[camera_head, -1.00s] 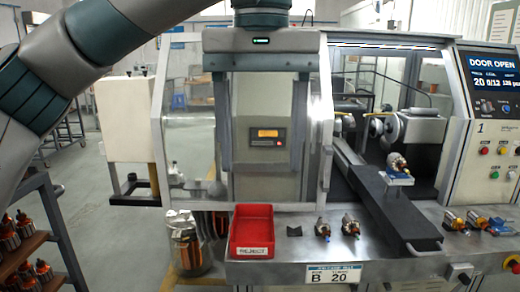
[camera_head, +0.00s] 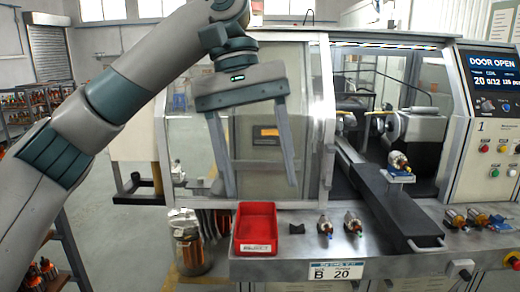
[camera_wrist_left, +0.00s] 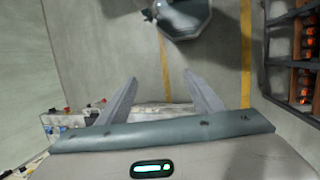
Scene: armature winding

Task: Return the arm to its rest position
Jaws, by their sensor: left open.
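My left gripper (camera_head: 262,190) hangs in front of the winding machine's glass, above and behind the red reject bin in the head view. Its two long grey fingers are spread apart with nothing between them. In the left wrist view the gripper (camera_wrist_left: 158,85) also shows its fingers apart and empty, over the floor. My left arm (camera_head: 110,100) reaches in from the left and bends down at the wrist. My right gripper is not in view.
The red reject bin (camera_head: 255,228) stands at the bench's left end. Armatures (camera_head: 338,226) lie to its right. One armature (camera_head: 399,162) sits on a holder on the dark rail (camera_head: 395,205). The machine (camera_head: 455,180) displays "DOOR OPEN". A rack (camera_wrist_left: 295,60) shows in the wrist view.

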